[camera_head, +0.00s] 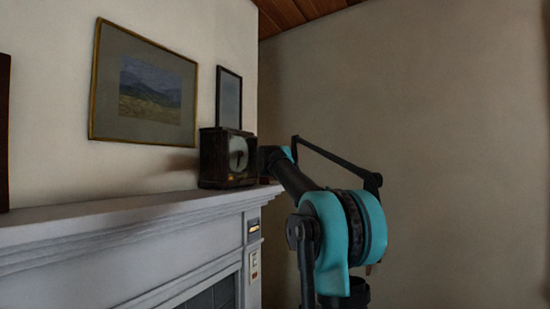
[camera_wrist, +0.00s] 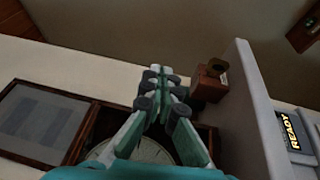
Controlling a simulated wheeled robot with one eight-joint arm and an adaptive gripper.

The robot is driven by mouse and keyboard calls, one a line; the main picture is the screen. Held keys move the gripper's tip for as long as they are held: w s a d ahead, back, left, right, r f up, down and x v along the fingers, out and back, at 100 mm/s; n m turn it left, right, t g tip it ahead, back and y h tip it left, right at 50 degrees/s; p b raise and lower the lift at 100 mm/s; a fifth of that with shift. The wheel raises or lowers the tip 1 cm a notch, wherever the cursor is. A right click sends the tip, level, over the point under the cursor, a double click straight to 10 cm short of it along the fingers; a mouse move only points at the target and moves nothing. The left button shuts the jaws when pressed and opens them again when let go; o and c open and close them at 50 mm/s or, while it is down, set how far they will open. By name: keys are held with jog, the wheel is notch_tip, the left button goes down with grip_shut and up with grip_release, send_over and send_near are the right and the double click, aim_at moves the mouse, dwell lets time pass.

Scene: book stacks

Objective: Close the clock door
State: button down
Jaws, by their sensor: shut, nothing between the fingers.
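The dark clock (camera_head: 213,158) stands on the mantel in the head view, its pale round dial facing the room. In the wrist view, the dial (camera_wrist: 143,151) shows partly, low behind my fingers. A brown-framed grey panel (camera_wrist: 40,120) lies beside it there; I cannot tell whether this is the clock door or the wall picture. My gripper (camera_wrist: 163,76) is shut and empty, its fingertips together in front of the clock. In the head view my arm reaches to the clock's right side, and the fingers cannot be made out. The door's angle is unclear.
The white mantel (camera_head: 130,215) runs under the clock; its edge also shows in the wrist view (camera_wrist: 250,105). A small brown block with a brass part (camera_wrist: 208,82) is near my fingertips. A gold-framed picture (camera_head: 145,90) and a small dark-framed one (camera_head: 229,98) hang above.

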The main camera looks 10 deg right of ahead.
jog(key=s+d+f, duration=0.1)
jog(key=s+d, duration=0.5)
jog(key=d, duration=0.2)
jog(key=shift+s+d, duration=0.2)
jog(key=shift+s, duration=0.2)
jog(key=s+d+f+m+g+h, duration=0.1)
jog(key=s+f+m+g, duration=0.4)
jog(key=f, duration=0.7)
jog(key=s+d+f+m+g+h, duration=0.1)
jog(key=s+f+m, duration=0.3)
jog(key=s+f, duration=0.6)
jog(key=s+d+f+m+g+h, duration=0.15)
jog(key=s+f+m, duration=0.25)
jog(key=f, duration=1)
jog(key=s+a+f+g+y, duration=0.2)
jog(key=s+a+f, duration=0.3)
jog(key=s+f, duration=0.4)
jog(key=s+a+f+m+g+y, duration=0.1)
jog(key=s+a+f+y, duration=0.3)
jog(key=s+f, duration=0.5)
jog(key=s+a+f+g+y, duration=0.3)
jog(key=s+a+f, duration=0.5)
jog(key=f, duration=0.4)
jog(key=shift+s+f+m+g, duration=0.15)
jog(key=shift+s+m+g, duration=0.2)
jog(key=shift+s, duration=0.15)
jog(key=shift+a, duration=0.1)
